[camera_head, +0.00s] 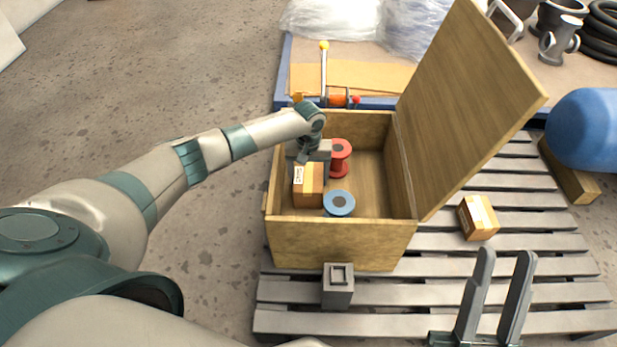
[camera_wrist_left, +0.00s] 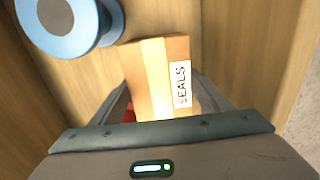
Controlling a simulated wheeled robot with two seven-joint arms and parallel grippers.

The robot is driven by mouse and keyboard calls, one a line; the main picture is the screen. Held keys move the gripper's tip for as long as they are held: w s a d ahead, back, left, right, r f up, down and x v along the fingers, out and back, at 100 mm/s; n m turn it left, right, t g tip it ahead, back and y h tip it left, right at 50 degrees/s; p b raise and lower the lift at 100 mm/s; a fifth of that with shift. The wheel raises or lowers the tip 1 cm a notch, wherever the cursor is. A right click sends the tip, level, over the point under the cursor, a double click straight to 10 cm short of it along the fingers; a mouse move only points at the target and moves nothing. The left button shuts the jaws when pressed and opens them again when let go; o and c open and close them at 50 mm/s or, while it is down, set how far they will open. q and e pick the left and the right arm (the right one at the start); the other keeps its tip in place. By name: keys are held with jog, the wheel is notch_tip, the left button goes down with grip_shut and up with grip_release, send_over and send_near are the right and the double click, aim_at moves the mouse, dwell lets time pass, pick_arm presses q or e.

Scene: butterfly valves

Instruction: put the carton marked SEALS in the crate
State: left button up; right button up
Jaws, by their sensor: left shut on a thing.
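The carton marked SEALS (camera_head: 308,190) is brown with a pale tape strip, and its label reads SEALS in the left wrist view (camera_wrist_left: 158,75). My left gripper (camera_head: 309,163) is shut on it, reaching down inside the crate near its left wall. The wooden crate (camera_head: 340,244) stands on the pallet with its lid open to the right. I cannot tell whether the carton touches the crate floor. My right gripper (camera_head: 506,254) is open and empty at the lower right, in front of the crate.
A blue spool (camera_head: 339,203) lies in the crate right of the carton, with a red spool (camera_head: 341,158) behind. The raised lid (camera_head: 470,90) blocks the right side. Another carton (camera_head: 478,217) and a grey block (camera_head: 338,285) are on the slatted pallet (camera_head: 430,290).

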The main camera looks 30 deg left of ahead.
jog(key=shift+f, duration=0.15)
pick_arm(q)
jog(key=o, duration=1.5)
pick_arm(e)
jog(key=shift+s+a+f, duration=0.1)
jog(key=shift+s+f, duration=0.05)
pick_arm(q)
jog(key=shift+f, duration=0.1)
jog(key=shift+r+p, duration=0.3)
jog(key=shift+r, duration=0.4)
notch_tip(320, 180, up, 6)
jog(key=shift+f+p, duration=0.2)
jog(key=shift+p, duration=0.8)
jog(key=shift+r+p, duration=0.75)
jog(key=shift+r, duration=1.9)
pick_arm(e)
notch_tip(320, 180, down, 10)
jog(key=w+a+g+h, duration=0.1)
jog(key=w+a+g, duration=0.1)
jog(key=g, duration=0.5)
jog(key=shift+w+a+f+h, duration=0.2)
jog(key=shift+w+a+h, duration=0.1)
jog(key=shift+w+h, duration=0.1)
